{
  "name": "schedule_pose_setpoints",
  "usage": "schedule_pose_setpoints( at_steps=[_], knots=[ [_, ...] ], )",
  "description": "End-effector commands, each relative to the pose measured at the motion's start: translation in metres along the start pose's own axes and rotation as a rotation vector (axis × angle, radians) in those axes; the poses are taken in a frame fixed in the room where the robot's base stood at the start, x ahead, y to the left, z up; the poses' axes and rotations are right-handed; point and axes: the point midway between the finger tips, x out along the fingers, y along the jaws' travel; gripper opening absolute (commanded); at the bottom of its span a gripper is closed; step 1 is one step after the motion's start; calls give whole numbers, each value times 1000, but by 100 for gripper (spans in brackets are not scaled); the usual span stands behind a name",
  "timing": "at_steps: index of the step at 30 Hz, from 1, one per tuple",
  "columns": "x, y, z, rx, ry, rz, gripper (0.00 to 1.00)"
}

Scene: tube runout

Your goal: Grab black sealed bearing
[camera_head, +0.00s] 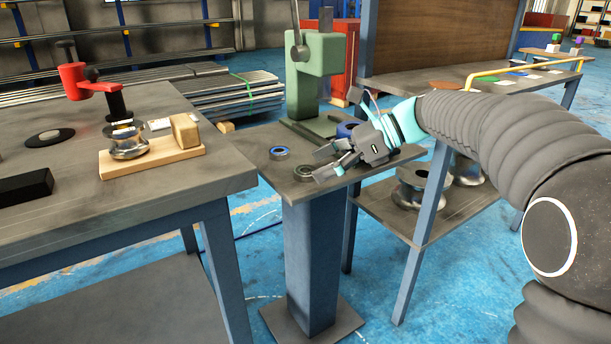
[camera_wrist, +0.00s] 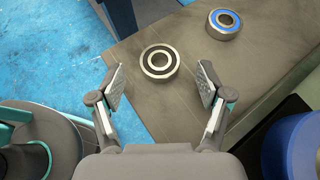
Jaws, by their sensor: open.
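The black sealed bearing (camera_head: 304,172) lies flat near the front edge of the small pedestal table (camera_head: 262,143). In the wrist view the black bearing (camera_wrist: 160,62), a dark ring with bright metal rings, lies just beyond the space between the fingertips, a little left of the middle. My gripper (camera_head: 322,163) is open and empty, just right of the bearing in the head view. In the wrist view both fingers of my gripper (camera_wrist: 160,82) are spread wide, apart from the bearing. A second bearing with a blue seal (camera_head: 279,153) lies farther back; it also shows in the wrist view (camera_wrist: 223,21).
A green press (camera_head: 318,65) stands at the back of the pedestal table. A blue round part (camera_wrist: 299,145) is close to my gripper's right side. A workbench (camera_head: 150,205) with a wooden block stands left, and a shelf (camera_head: 440,212) with metal spools stands right.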

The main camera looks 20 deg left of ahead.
Motion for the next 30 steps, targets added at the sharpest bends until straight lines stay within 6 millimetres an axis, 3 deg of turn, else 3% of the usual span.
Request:
schedule_pose_setpoints(
  at_steps=[4, 11, 18, 19, 30],
  knots=[
    [16, 1, 0, -1, 0, 1, 77],
    [17, 1, 1, 0, 0, 0, 75],
    [17, 1, 0, 0, 0, 0, 15],
    [17, 1, 0, 0, 0, 0, 10],
    [15, 0, 4, -1, 0, -1, 10]
  ],
)
